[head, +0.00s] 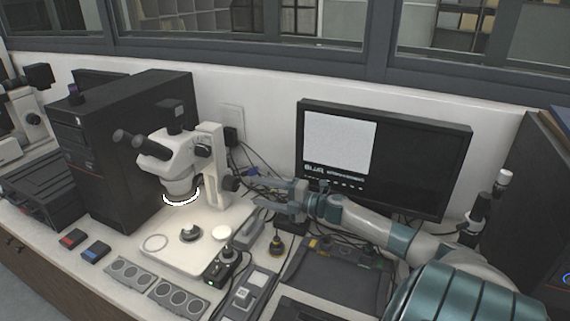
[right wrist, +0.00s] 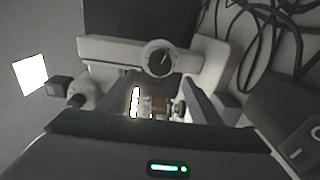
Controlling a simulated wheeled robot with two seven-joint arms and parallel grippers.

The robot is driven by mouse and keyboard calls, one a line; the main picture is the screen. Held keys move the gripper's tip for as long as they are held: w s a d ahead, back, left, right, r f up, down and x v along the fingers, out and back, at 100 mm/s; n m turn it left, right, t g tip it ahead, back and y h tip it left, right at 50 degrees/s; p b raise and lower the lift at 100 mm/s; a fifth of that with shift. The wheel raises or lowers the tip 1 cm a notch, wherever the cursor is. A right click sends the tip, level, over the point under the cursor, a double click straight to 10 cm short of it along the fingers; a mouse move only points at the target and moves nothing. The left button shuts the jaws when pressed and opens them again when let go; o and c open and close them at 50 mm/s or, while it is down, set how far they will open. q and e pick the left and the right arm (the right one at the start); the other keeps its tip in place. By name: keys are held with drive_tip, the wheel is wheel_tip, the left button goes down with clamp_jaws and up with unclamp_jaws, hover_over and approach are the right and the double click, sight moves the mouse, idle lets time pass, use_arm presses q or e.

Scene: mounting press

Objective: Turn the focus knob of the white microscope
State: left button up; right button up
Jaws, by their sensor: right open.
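The white microscope (head: 180,152) stands on its pale base plate at centre left, with its ring light lit. Its dark round focus knob (head: 231,184) sticks out on the right side of the column. My right gripper (head: 262,196) comes in from the right with its fingers pointing left at the knob, a short way off. It is open and empty. In the right wrist view the focus knob (right wrist: 159,58), with a pale mark on its face, shows just beyond and between the open fingers (right wrist: 154,82). My left gripper is not in view.
A monitor (head: 385,155) stands behind my right arm, and a black computer tower (head: 130,140) stands left of the microscope. Cables (head: 262,170) lie behind the knob.

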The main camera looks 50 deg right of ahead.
drive_tip(key=b+v, duration=0.1)
drive_tip(key=v, duration=0.6)
drive_tip(key=shift+s+b, duration=0.3)
drive_tip(key=shift+s, duration=0.05)
drive_tip(key=shift+w, duration=0.1)
